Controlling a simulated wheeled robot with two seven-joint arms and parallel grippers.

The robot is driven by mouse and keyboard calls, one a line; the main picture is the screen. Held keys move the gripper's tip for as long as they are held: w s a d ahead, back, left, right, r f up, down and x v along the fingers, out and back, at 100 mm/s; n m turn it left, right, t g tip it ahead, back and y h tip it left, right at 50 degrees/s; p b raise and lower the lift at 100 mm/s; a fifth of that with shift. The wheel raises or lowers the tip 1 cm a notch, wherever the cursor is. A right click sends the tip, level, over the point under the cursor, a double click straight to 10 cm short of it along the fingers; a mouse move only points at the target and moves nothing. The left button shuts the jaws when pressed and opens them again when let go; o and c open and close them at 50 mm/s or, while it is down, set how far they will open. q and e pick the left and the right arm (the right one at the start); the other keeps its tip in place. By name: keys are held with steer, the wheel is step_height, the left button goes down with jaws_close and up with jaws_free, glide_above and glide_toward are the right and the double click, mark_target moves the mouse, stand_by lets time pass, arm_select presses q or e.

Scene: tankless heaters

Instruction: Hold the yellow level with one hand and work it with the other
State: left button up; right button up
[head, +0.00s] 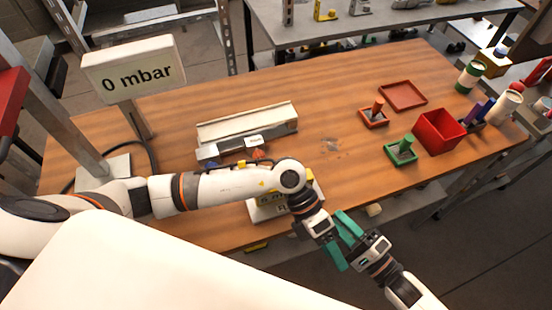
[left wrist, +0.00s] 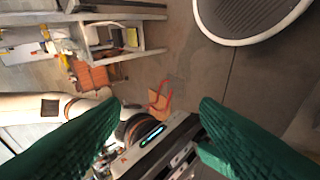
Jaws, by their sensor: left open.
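I cannot clearly make out the yellow level. A small yellow piece (head: 243,164) shows just behind my left forearm, and another yellow bit (head: 257,246) shows below the bench's front edge; I cannot tell what either is. My left gripper (head: 340,242) is open at the bench's front edge, and its green fingers are spread wide in the left wrist view (left wrist: 158,125). My right gripper (head: 359,245) faces it closely from the lower right. In the left wrist view its body lies between my left fingers; its fingertips are hidden there. No held object shows in either.
The wooden bench (head: 330,110) carries a grey-white tray (head: 247,122), a "0 mbar" sign (head: 134,70), a red box (head: 440,131), a red tray (head: 403,96) and small green and red stands. A lettered white block (head: 268,209) is partly behind my left arm.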

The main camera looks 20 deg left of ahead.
arm_select(q)
steer(key=w+a+r+t+y, duration=0.1)
steer(key=w+a+r+y, duration=0.2)
steer(key=a, duration=0.2)
steer(key=w+a+r+t+y, duration=0.2)
steer(key=w+a+r+y, duration=0.1)
steer(key=a, duration=0.3)
steer(key=w+a+r+m+t+y, duration=0.1)
steer(key=w+a+r+t+y, duration=0.1)
steer(key=w+a+r+y, duration=0.1)
steer(key=shift+w+a+r, duration=0.25)
steer(key=shift+a+r, duration=0.1)
steer(key=shift+a, duration=0.25)
steer(key=shift+w+a+r, duration=0.2)
steer(key=shift+a+r, duration=0.1)
steer(key=shift+a, duration=0.3)
step_height(320, 180, down, 12)
steer(key=shift+r, duration=0.1)
arm_select(e)
steer(key=shift+s, duration=0.1)
arm_select(q)
steer(key=c, duration=1.2)
arm_select(e)
steer(key=shift+c, duration=0.2)
arm_select(q)
steer(key=shift+o, duration=0.2)
arm_select(e)
jaws_close()
